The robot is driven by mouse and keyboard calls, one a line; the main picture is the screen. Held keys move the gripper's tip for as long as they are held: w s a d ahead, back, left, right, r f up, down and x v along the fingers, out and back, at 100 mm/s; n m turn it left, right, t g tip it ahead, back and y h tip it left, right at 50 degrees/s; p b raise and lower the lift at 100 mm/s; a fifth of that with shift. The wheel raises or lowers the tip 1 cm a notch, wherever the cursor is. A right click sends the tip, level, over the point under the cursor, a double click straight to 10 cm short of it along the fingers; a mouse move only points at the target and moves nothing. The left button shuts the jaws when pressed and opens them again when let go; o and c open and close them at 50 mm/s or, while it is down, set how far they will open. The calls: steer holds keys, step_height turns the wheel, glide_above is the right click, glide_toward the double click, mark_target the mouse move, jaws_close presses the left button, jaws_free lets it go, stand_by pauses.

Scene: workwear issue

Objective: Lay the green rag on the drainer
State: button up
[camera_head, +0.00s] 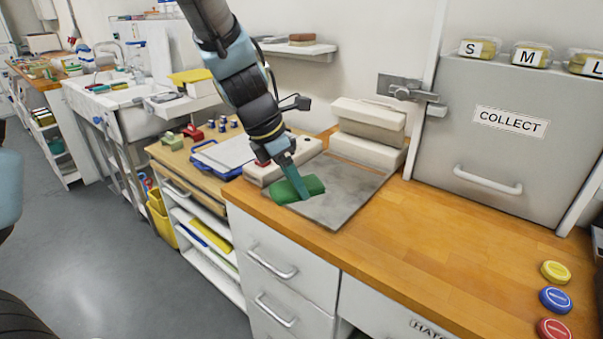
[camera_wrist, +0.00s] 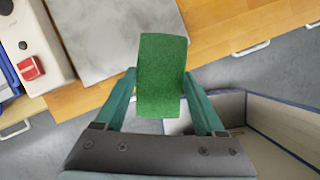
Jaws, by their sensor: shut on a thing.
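The green rag (camera_head: 312,185) is a small folded block held between the two teal fingers of my gripper (camera_head: 297,188). In the wrist view the rag (camera_wrist: 162,70) sits between the fingers (camera_wrist: 160,90), with the counter's front edge and the floor behind it. In the head view it shows over the left front part of a grey slab; whether it touches the slab is unclear. A pale, shallow surface beside the sink (camera_head: 180,106), at the back left, may be the drainer; my arm partly covers that side.
The grey slab (camera_head: 345,195) lies on the wooden counter (camera_head: 430,235), with pale stacked blocks (camera_head: 368,150) behind. A grey COLLECT cabinet (camera_head: 510,150) stands right. A lower bench (camera_head: 180,155) holds red and green items. A yellow bucket (camera_head: 162,222) stands below. Floor at left is clear.

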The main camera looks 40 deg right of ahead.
steer(key=w+a+f+m+g+y, duration=0.1)
steer(key=w+a+f+m, duration=0.4)
steer(key=a+f, duration=0.6)
steer(key=w+a+f+m+g+y, duration=0.1)
steer(key=w+a+f+m, duration=0.4)
steer(key=a+f, duration=0.7)
steer(key=w+a+f+m+g+y, duration=0.1)
steer(key=w+a+f+m, duration=0.4)
steer(key=a+f, duration=0.7)
steer(key=a+y, duration=0.1)
steer(key=a, duration=0.5)
steer(key=shift+a+f+m+g, duration=0.2)
steer(key=shift+a+m+g, duration=0.1)
steer(key=shift+a, duration=0.1)
